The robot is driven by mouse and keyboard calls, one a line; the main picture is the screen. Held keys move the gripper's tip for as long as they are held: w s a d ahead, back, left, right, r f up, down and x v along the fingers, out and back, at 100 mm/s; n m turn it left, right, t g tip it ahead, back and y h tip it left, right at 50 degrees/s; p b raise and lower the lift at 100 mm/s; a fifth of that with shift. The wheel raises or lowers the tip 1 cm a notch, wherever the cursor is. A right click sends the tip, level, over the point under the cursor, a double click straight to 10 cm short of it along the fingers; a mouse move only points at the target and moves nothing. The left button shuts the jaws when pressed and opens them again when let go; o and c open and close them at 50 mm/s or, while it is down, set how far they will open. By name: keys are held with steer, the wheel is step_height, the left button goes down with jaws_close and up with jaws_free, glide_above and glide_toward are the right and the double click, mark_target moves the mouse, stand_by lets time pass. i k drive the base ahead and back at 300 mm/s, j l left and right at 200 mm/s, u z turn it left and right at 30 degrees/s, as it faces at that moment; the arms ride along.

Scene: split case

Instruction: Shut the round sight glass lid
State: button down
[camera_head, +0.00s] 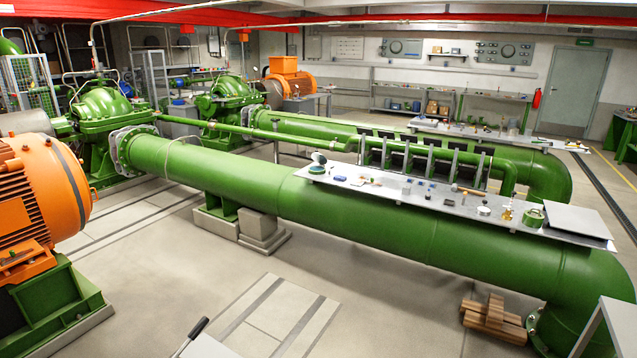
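A small round piece with a raised, dark green disc-like lid (319,158) stands at the left end of a grey shelf plate (420,192) on top of the large green pipe. My gripper is not in view, and nothing touches the lid.
Several small tools and parts lie along the plate right of the lid. The large green pipe (210,170) blocks the middle. An orange motor (40,205) stands at left, wooden blocks (493,318) at lower right. The front floor (150,280) is largely clear.

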mark_target(318, 158)
steer(key=i+l+z, duration=0.2)
steer(key=i+z, duration=0.15)
steer(key=i, duration=0.5)
steer(key=i+z, duration=0.4)
steer(key=i, duration=0.5)
steer(key=i+j+u, duration=0.25)
steer(key=i+u, duration=0.15)
steer(key=i, duration=0.3)
steer(key=i+u, duration=0.45)
steer(key=i, duration=0.25)
steer(key=i+l+u, duration=0.25)
steer(key=i+u, duration=0.15)
steer(key=i, duration=0.3)
steer(key=i+u, duration=0.1)
steer(key=i, duration=1.65)
